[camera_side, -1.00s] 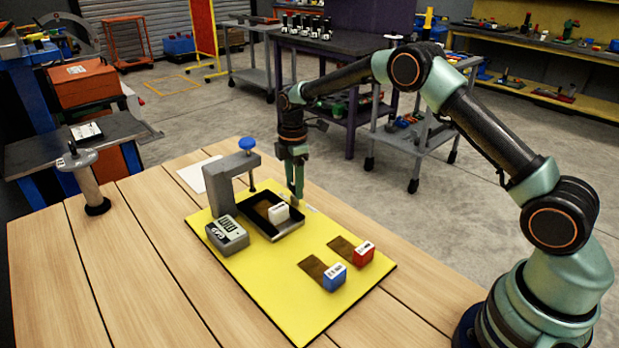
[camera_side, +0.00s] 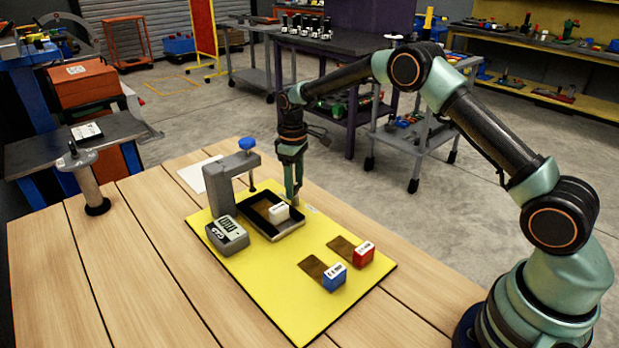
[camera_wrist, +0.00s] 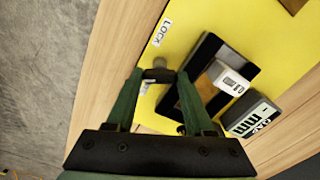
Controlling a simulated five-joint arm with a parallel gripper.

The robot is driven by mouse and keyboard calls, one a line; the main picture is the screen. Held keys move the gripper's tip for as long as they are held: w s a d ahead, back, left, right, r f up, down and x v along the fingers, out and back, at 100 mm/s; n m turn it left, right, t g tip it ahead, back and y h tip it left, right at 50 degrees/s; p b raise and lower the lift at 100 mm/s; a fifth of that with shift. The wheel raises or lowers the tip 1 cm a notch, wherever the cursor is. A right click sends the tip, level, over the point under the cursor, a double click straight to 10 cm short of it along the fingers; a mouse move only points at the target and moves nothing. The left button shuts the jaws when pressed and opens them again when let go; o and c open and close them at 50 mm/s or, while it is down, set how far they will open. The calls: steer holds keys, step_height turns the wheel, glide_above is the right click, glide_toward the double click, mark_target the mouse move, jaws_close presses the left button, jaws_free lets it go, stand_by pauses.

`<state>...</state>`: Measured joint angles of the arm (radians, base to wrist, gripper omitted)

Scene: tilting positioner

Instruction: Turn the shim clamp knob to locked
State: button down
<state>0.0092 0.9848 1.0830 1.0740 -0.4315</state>
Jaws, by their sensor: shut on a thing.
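The clamp knob (camera_wrist: 159,72), a small dark grey piece, sits beside the black tray (camera_wrist: 209,46) on the yellow board. A LOCK label (camera_wrist: 162,32) lies on the board near it, and a second label is partly hidden by my left finger. My gripper (camera_wrist: 158,76) is shut on the knob, with a fingertip on each side. In the side view my gripper (camera_side: 294,200) points down at the tray's right edge and hides the knob. Which way the knob points is hard to tell.
A white block (camera_side: 278,211) sits in the tray. A grey frame with a blue top knob (camera_side: 247,144) rises beside it. A grey display box (camera_side: 227,236), a blue block (camera_side: 334,277) and a red block (camera_side: 363,254) are on the yellow board (camera_side: 270,300).

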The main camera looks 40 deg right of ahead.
steer(key=m, duration=0.4)
steer(key=shift+r+m, duration=0.1)
steer(key=shift+m, duration=0.2)
stand_by(0.3)
steer(key=shift+c, duration=1.4)
jaws_free()
step_height(320, 180, up, 12)
